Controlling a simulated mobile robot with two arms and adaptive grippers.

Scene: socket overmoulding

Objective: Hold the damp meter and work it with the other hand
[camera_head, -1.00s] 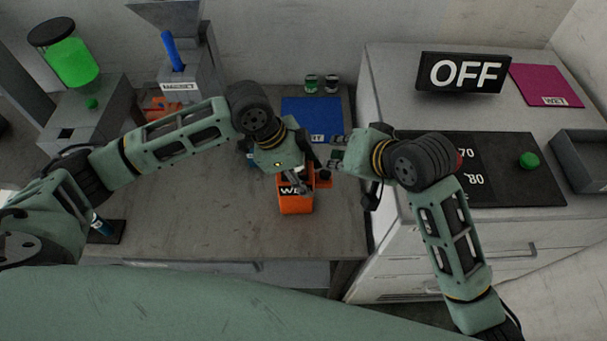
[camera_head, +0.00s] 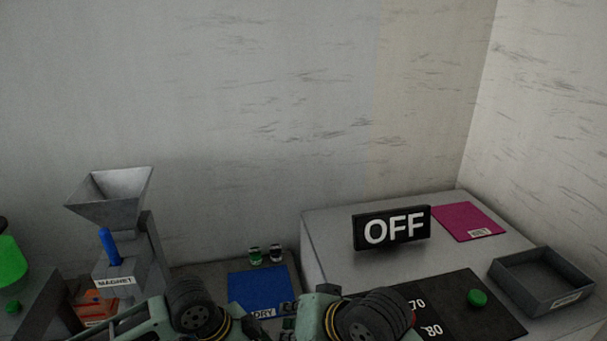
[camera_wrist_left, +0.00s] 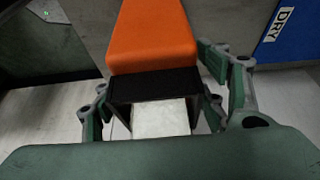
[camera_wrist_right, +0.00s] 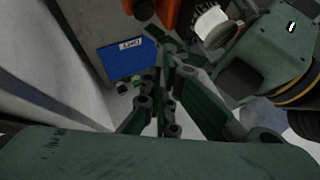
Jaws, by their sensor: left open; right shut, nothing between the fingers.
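The orange damp meter (camera_wrist_left: 152,40) shows in the left wrist view with a black part (camera_wrist_left: 155,85) at its near end. My left gripper (camera_wrist_left: 165,103) is open, its fingers on either side of this end; contact is unclear. In the right wrist view part of the orange body (camera_wrist_right: 165,12) shows at the top, beside a white round part (camera_wrist_right: 210,24). My right gripper (camera_wrist_right: 170,72) is shut and empty, just below the orange body in that picture. In the head view its fingers (camera_head: 289,322) show at the bottom edge, and the meter is out of frame.
A MAGNET hopper (camera_head: 112,200) stands left. On the right counter are an OFF sign (camera_head: 392,228), a magenta mat (camera_head: 468,222), a green button (camera_head: 477,298) and a grey tray (camera_head: 545,280).

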